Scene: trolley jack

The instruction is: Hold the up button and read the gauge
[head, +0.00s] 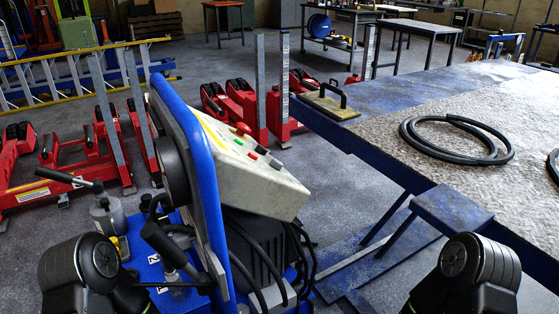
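A cream control box (262,182) sits tilted on a blue-framed machine (200,150) in the middle of the head view. I cannot tell which one is the up button. A round black housing (171,172) is seen nearly edge-on at the left of the blue frame. It may be the gauge, but no dial face or reading shows. Neither gripper is in view; only black rounded parts of my arms show at the bottom corners.
A blue work table (372,142) with a worn top stands at the right, holding a coiled black hose (456,140) and a handled plate (330,103). Red jacks (84,160) stand on the floor behind the machine. Black cables (280,260) hang below the box.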

